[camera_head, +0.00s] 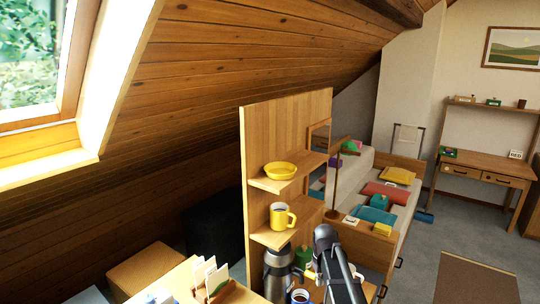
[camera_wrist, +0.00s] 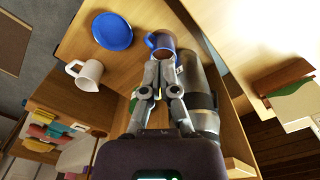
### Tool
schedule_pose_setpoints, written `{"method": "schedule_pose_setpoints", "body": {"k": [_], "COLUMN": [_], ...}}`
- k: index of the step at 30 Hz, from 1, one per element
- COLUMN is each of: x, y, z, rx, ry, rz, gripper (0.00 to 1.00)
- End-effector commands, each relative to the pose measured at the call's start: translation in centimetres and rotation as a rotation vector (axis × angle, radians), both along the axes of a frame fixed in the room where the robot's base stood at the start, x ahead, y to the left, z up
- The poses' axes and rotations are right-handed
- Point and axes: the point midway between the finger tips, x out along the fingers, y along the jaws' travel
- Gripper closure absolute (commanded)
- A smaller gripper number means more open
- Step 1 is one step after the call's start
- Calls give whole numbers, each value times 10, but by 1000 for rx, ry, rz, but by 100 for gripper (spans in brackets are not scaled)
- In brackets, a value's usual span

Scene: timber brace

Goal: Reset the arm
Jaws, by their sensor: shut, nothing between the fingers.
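My arm (camera_head: 335,262) reaches up from the bottom of the head view, in front of a wooden shelf unit (camera_head: 286,110). My gripper (camera_wrist: 162,72) shows in the wrist view with its fingers shut and nothing held between them. Its fingertips point toward a blue mug (camera_wrist: 164,41) on a wooden surface; I cannot tell the exact gap. A steel flask (camera_wrist: 198,100) stands right beside the fingers, and it also shows in the head view (camera_head: 278,270) left of my arm. The gripper's fingers are not clear in the head view.
The shelves hold a yellow bowl (camera_head: 280,170) and a yellow mug (camera_head: 283,216). A letter rack (camera_head: 213,281) stands left. Open floor (camera_head: 420,245) lies beyond, toward the desk (camera_head: 485,168).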

Motion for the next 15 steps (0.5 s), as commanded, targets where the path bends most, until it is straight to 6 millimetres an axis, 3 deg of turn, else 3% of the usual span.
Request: {"method": "schedule_pose_setpoints", "body": {"k": [1, 6, 10, 15], "x": [-34, -104, -143, -169], "y": [0, 0, 0, 0], "z": [0, 0, 0, 0], "rx": [0, 0, -1, -1], "ry": [0, 0, 0, 0], "rz": [-28, -130, -192, -237], "gripper": [100, 100, 100, 100]}}
